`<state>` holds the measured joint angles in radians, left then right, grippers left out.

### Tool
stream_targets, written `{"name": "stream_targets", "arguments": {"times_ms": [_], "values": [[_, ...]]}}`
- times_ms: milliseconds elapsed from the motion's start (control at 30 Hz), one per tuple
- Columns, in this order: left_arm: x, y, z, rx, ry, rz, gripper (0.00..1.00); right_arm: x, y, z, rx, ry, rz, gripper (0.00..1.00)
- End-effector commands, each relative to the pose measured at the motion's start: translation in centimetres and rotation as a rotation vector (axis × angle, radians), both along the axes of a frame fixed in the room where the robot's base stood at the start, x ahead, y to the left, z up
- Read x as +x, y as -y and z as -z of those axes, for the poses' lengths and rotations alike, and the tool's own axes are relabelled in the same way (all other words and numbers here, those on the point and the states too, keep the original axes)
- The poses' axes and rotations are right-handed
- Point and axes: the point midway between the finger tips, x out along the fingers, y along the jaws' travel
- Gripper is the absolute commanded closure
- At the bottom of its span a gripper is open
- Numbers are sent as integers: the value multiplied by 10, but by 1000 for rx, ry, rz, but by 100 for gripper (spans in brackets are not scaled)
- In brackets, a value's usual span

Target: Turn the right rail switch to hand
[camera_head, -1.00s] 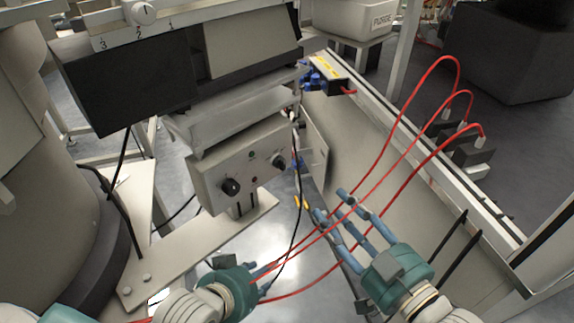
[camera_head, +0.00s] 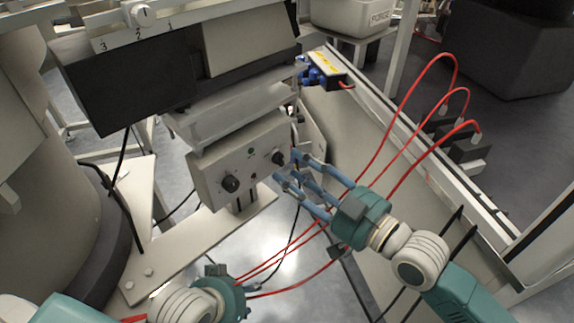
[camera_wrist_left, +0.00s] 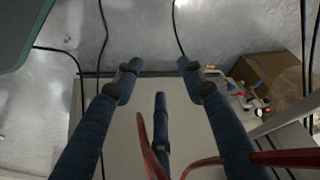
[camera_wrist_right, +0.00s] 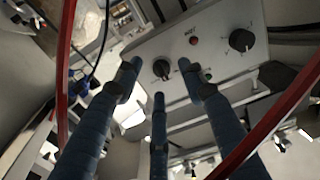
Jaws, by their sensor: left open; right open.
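The pale control box (camera_head: 212,172) hangs under the machine, with a black left knob (camera_head: 230,184) and a black right knob (camera_head: 278,158) on its face. My right gripper (camera_head: 289,169) is open, its blue fingertips close to the right knob. In the right wrist view, the right knob (camera_wrist_right: 161,68) shows between and ahead of the spread fingers (camera_wrist_right: 157,78); I cannot tell whether they touch it. The left knob (camera_wrist_right: 241,40) is farther right there. My left gripper (camera_head: 225,296) is low in the head view, its fingers mostly hidden; in the left wrist view its fingers (camera_wrist_left: 158,82) are open and empty.
Red hoses (camera_head: 402,110) arch over the rail and pass close to both grippers. A grey bracket plate (camera_head: 190,238) lies below the box. A bin (camera_head: 352,14) stands at the back. A cardboard box (camera_wrist_left: 265,72) shows in the left wrist view.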

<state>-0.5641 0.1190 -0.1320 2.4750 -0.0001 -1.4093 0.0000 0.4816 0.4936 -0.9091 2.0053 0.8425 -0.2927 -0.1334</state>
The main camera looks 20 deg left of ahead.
Motion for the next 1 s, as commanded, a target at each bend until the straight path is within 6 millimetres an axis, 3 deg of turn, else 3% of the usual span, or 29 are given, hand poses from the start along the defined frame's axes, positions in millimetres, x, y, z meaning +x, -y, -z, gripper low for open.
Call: {"name": "stream_targets", "arguments": {"times_ms": [200,533,567,767,1000], "values": [[13,4,-5,-11,53,5,60,11,-21,0,1,0,0,59],[16,5,-6,-14,63,6,60,13,-25,0,0,0,0,59],[16,5,-6,-14,63,6,60,13,-25,0,0,0,0,61],[16,5,-6,-14,63,6,60,13,-25,1,0,-1,0,100],[16,5,-6,-14,63,6,60,12,-25,2,-4,-2,-1,100]]}}
